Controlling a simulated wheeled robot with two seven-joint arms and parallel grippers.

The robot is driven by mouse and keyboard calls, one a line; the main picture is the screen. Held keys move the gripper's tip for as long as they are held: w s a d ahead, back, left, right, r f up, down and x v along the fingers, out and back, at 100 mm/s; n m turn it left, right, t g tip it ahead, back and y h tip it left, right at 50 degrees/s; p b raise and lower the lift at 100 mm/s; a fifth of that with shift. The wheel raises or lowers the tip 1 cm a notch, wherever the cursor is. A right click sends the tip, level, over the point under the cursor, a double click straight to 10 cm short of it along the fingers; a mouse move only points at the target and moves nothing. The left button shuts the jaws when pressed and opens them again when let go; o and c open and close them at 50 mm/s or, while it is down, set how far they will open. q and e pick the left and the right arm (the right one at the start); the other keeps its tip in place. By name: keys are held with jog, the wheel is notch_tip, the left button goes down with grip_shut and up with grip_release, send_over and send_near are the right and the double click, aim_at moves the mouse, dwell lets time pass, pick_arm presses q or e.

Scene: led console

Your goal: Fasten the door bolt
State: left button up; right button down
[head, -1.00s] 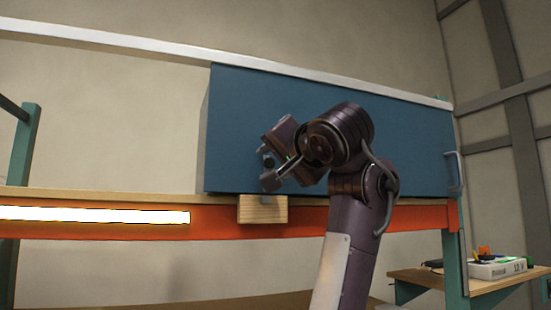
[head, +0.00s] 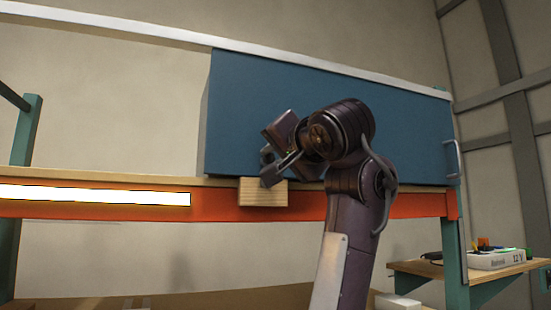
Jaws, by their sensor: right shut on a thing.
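The blue sliding door (head: 390,115) hangs below a pale rail and covers the right part of the shelf opening. A wooden block (head: 262,193) is on the orange shelf edge under the door's left part. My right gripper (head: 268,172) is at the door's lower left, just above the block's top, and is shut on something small. This looks like the grey metal bolt, but the fingers hide it, so its exact position cannot be told. My left gripper is not in view.
A lit strip (head: 95,195) runs along the orange beam at left. A grey handle (head: 453,160) is at the door's right end. A side shelf (head: 425,269) at lower right holds a white battery box (head: 497,261) and small items. The opening left of the door is clear.

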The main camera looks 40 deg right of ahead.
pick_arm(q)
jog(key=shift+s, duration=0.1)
pick_arm(e)
jog(key=shift+w+f, duration=0.15)
jog(key=shift+f, duration=0.15)
jog(key=c, duration=1.6)
grip_release()
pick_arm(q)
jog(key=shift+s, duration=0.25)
pick_arm(e)
jog(key=o, duration=0.3)
jog(key=shift+d, duration=0.15)
pick_arm(q)
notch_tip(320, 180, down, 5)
jog(key=b, duration=0.4)
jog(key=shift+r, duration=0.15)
pick_arm(e)
jog(key=s, duration=0.2)
jog(key=s+a, duration=0.1)
jog(key=s, duration=0.4)
jog(key=shift+s+a, duration=0.15)
jog(key=shift+s, duration=0.15)
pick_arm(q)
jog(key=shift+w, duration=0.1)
